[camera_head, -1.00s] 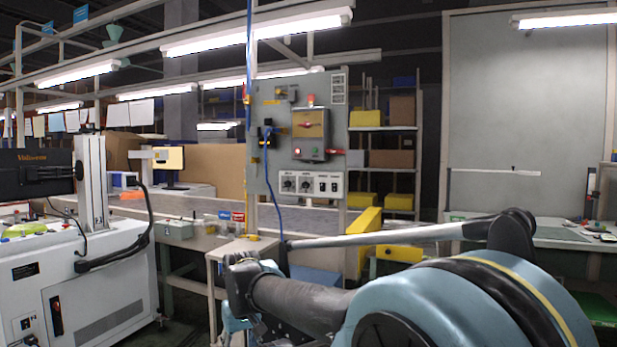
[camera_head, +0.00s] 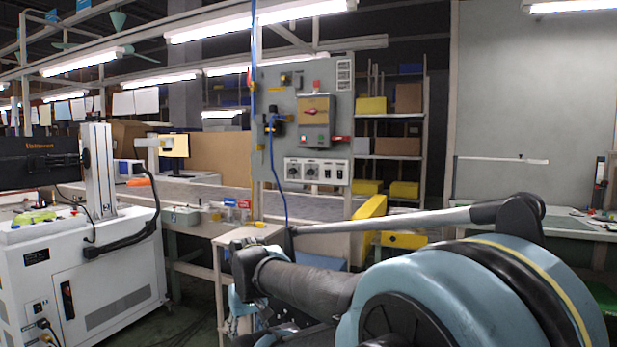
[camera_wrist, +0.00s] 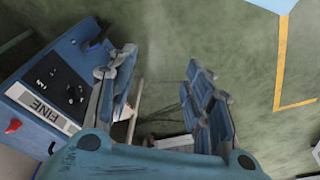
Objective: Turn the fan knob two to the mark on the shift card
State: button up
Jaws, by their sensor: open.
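A grey control panel (camera_head: 268,195) stands upright at the middle of the head view. Its lower white strip carries two dark round knobs, a left knob (camera_head: 293,172) and a right knob (camera_head: 311,172), with two switches to their right. The knob labels and pointer positions are too small to read, so I cannot tell which is fan knob two. A pale printed sheet (camera_head: 344,75) is at the panel's top right; I cannot tell if it is the shift card. My gripper (camera_wrist: 160,98) is open and empty in the wrist view, pointing at the floor, away from the panel.
A blue box (camera_wrist: 55,85) labelled FINE, with a red knob, is close to my gripper. A small table (camera_head: 235,238) stands before the panel; a blue cable (camera_head: 275,180) hangs across it. A white machine cabinet (camera_head: 110,275) is at left, a yellow bin (camera_head: 370,210) right of the panel.

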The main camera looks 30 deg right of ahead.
aim_at(309, 173)
jog(key=w+d+r+m+t+h, duration=0.3)
jog(key=w+d+r+m+h, duration=0.5)
jog(key=w+d+r, duration=1.1)
jog(key=w+d+r+m+t+h, duration=0.1)
jog(key=w+d+r+t+h, duration=0.1)
jog(key=w+d+r, duration=0.45)
jog(key=w+d+r+t+h, duration=0.1)
jog(key=w+r+t+h, duration=0.15)
jog(key=w, duration=0.65)
jog(key=w+d+r+m+t+h, duration=0.1)
jog(key=w+d+r+h, duration=0.15)
jog(key=w+r, duration=0.45)
jog(key=shift+y, duration=0.3)
jog(key=x, duration=1.2)
jog(key=f+x, duration=0.1)
jog(key=x, duration=0.5)
jog(key=shift+w, duration=0.55)
jog(key=c, duration=1)
